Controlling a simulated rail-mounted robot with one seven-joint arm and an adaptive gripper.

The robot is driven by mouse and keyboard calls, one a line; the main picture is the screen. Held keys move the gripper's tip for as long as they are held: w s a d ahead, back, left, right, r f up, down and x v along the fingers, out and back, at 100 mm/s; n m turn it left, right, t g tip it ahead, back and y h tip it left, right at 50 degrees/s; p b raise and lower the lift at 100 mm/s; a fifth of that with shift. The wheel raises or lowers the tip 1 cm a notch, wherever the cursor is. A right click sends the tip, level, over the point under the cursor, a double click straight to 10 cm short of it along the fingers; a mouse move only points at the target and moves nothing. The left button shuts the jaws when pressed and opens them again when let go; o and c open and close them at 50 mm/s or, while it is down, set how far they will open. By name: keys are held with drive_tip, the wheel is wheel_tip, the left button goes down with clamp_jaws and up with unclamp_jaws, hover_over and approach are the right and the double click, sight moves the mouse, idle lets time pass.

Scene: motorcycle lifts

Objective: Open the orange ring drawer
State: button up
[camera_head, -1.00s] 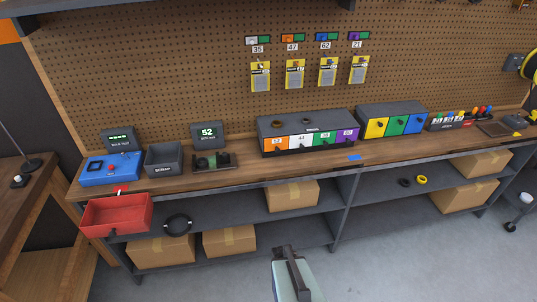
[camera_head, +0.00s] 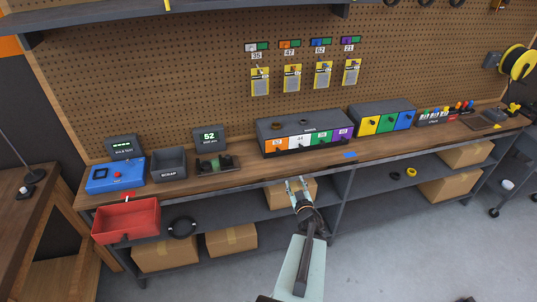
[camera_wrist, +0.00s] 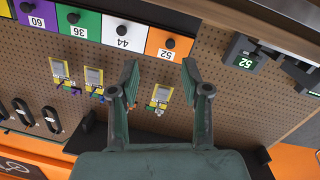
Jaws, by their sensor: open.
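The orange ring drawer (camera_head: 277,147) is the leftmost front of a dark grey drawer box (camera_head: 302,129) on the workbench. It looks shut. In the wrist view, turned upside down, the orange drawer front (camera_wrist: 160,48) carries a label reading 52 and a dark round knob (camera_wrist: 170,43). White, green and purple fronts sit beside it. My gripper (camera_head: 296,185) is in front of the bench edge, below and in front of the drawer box. In the wrist view my gripper (camera_wrist: 160,72) is open and empty, its fingers apart, with the orange front beyond them.
A second box with yellow, green and blue fronts (camera_head: 387,122) stands to the right. A scrap bin (camera_head: 169,167), a blue tester (camera_head: 115,176) and a red tray (camera_head: 126,220) are to the left. A blue piece (camera_head: 349,155) lies on the bench before the drawer box.

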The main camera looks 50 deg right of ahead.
drive_tip(key=r+t, duration=0.1)
drive_tip(key=b, duration=1.1)
approach(279, 152)
drive_tip(key=shift+n+t+y, duration=0.3)
drive_tip(key=shift+t, duration=0.1)
drive_tip(key=p+x, duration=0.1)
drive_tip(key=x, duration=0.3)
drive_tip(key=p+x, duration=0.2)
drive_tip(key=x, duration=0.3)
drive_tip(key=shift+w+d+f+p, duration=0.15)
drive_tip(key=shift+d+f+p, duration=0.05)
drive_tip(key=shift+d+p, duration=0.15)
clamp_jaws()
